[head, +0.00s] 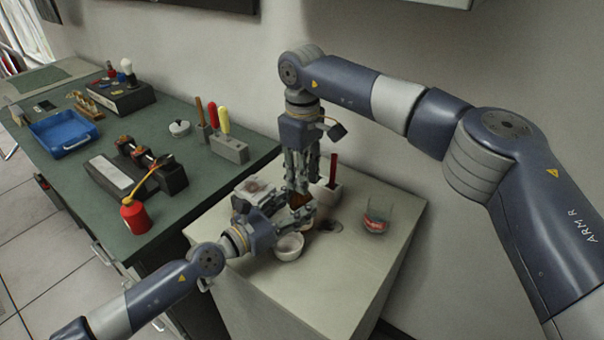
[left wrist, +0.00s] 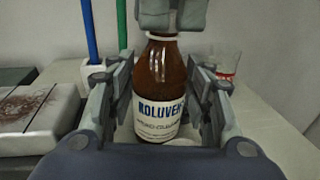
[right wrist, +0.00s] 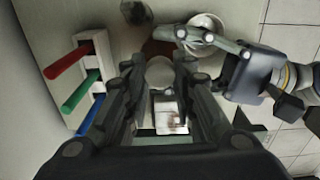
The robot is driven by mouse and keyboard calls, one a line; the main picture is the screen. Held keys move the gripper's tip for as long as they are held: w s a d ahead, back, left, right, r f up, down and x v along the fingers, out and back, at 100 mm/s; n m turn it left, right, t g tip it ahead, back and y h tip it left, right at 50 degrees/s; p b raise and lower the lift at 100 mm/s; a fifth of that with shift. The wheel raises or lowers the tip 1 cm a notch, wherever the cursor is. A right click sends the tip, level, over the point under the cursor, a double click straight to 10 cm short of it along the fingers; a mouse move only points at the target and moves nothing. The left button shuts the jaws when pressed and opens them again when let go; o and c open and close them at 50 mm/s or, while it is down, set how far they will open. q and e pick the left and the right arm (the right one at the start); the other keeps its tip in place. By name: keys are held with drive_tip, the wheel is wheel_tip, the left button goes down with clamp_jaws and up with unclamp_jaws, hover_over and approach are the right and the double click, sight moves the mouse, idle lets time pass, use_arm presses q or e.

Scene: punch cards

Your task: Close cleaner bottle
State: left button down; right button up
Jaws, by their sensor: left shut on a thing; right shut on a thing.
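The cleaner bottle (left wrist: 160,80) is brown with a white label and stands upright in the left wrist view. It shows only in part in the head view (head: 299,201). My left gripper (head: 298,214) is shut around the bottle's body from the side. My right gripper (head: 300,188) points down from above and is shut at the bottle's top. A pale round cap (right wrist: 160,72) shows between its fingers in the right wrist view. The fingers hide most of the cap, so I cannot tell how far it is seated.
A small white bowl (head: 289,247) stands close to my left gripper, and a glass (head: 377,215) stands to the right. A white holder (right wrist: 95,75) with red, green and blue sticks is nearby. A stained white box (left wrist: 38,110) is on the left. The pale top's right corner is clear.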

use_arm(q)
drive_tip(key=shift+s+f, duration=0.1)
use_arm(e)
drive_tip(key=o, duration=0.7)
drive_tip(key=shift+c, duration=0.2)
drive_tip(key=shift+r, duration=0.1)
drive_tip(key=shift+r, duration=2.2)
drive_tip(key=shift+c, duration=0.4)
